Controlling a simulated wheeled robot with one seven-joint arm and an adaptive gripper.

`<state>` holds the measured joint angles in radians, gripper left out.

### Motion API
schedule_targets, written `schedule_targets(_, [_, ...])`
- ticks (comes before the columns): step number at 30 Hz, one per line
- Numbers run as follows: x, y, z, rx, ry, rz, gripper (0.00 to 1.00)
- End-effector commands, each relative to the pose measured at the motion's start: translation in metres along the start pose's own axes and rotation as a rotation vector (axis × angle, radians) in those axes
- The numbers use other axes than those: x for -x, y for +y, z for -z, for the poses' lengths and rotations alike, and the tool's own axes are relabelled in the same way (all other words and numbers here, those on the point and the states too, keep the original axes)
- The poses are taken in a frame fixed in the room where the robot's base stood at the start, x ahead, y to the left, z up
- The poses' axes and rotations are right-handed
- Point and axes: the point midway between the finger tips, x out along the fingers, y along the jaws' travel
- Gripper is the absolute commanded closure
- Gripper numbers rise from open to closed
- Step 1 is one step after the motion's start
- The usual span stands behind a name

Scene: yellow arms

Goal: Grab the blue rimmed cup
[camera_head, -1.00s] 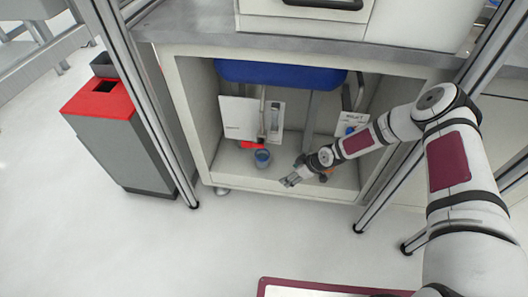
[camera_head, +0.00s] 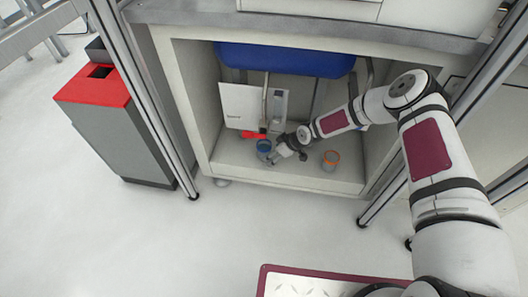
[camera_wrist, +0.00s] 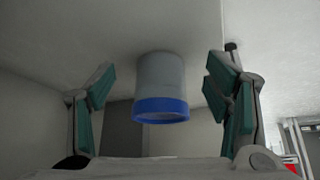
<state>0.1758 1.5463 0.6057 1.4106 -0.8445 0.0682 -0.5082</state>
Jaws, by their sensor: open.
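The blue rimmed cup (camera_head: 264,147) stands on the cabinet floor, left of the middle, in the head view. In the wrist view the cup (camera_wrist: 161,88) is a grey cylinder with a blue rim, shown rim down in the picture. My gripper (camera_head: 277,155) is inside the cabinet at the cup's right side. In the wrist view my gripper (camera_wrist: 160,90) is open, with one green-padded finger on each side of the cup. Gaps show between the cup and both fingers.
An orange-rimmed cup (camera_head: 330,160) stands to the right on the cabinet floor (camera_head: 225,165). A red object (camera_head: 252,135) lies behind the blue rimmed cup. A white panel (camera_head: 240,105) leans at the back left, below a blue basin (camera_head: 285,58). Cabinet walls enclose both sides.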

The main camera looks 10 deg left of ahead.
Motion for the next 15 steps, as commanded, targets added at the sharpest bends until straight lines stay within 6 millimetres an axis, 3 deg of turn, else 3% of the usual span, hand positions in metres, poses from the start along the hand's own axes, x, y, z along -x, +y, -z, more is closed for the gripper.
schedule_targets(6, [-0.021, -0.001, 0.03, 0.001, 0.001, 0.0, 0.29])
schedule_targets(15, [-0.03, -0.001, 0.028, -0.001, 0.001, 0.002, 0.29])
